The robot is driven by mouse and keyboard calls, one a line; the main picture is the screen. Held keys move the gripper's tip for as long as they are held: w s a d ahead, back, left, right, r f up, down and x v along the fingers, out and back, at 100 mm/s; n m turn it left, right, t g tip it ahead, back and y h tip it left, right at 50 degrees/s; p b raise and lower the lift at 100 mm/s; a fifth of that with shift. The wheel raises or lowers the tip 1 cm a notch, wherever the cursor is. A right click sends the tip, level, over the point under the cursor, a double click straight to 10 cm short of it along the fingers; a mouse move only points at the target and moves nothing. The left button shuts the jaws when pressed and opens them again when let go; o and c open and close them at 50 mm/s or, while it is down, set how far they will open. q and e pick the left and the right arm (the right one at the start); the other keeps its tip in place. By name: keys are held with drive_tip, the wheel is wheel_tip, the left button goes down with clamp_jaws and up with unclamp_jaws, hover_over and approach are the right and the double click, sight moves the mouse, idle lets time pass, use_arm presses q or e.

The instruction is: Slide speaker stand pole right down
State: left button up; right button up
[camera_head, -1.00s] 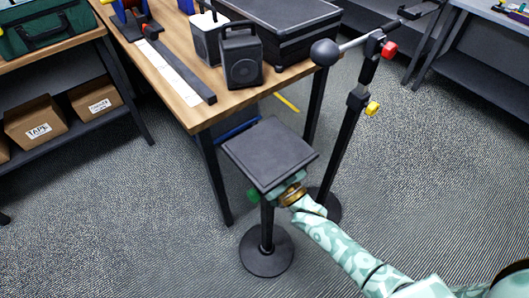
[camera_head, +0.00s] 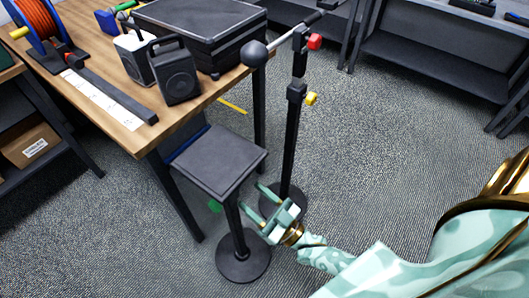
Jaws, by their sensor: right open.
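The speaker stand has a square dark top plate (camera_head: 215,160), a black pole (camera_head: 232,216) and a round base (camera_head: 243,262) on the floor. It stands beside the table's front right corner, with its plate below the tabletop. A green knob (camera_head: 214,206) shows left of the pole, under the plate. My right gripper (camera_head: 257,200) is just right of the pole, below the plate. Its fingers are apart and point toward the pole, with nothing seen between them. I cannot tell if they touch the pole. My left gripper is out of view.
A microphone stand (camera_head: 290,145) with red and yellow knobs stands close behind my right gripper. The wooden table (camera_head: 205,100) holds two small speakers (camera_head: 173,75), a black case (camera_head: 200,30) and a cable reel (camera_head: 35,22). Carpet is clear at lower left.

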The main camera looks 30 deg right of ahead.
drive_tip(key=shift+v, duration=1.6)
drive_tip(key=shift+f, duration=0.1)
drive_tip(key=s+d+f+g+h+p, duration=0.1)
drive_tip(key=s+d+f+g+h, duration=0.15)
drive_tip(key=s+f+g, duration=0.6)
drive_tip(key=s+d+f+g+h+p, duration=0.1)
drive_tip(key=s+f+g+h+p, duration=0.15)
drive_tip(key=f, duration=1.15)
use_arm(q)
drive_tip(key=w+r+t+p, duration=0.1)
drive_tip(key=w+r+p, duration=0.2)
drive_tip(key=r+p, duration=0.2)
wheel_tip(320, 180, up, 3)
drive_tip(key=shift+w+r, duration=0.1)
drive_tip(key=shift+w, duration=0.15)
use_arm(e)
drive_tip(key=s+d+f+g+h, duration=0.1)
drive_tip(key=s+g, duration=0.4)
drive_tip(key=s, duration=1)
drive_tip(key=s+d+f+g+h, duration=0.1)
drive_tip(key=s+g, duration=0.4)
drive_tip(key=s, duration=1)
drive_tip(key=shift+f+h, duration=0.3)
drive_tip(key=shift+f, duration=0.05)
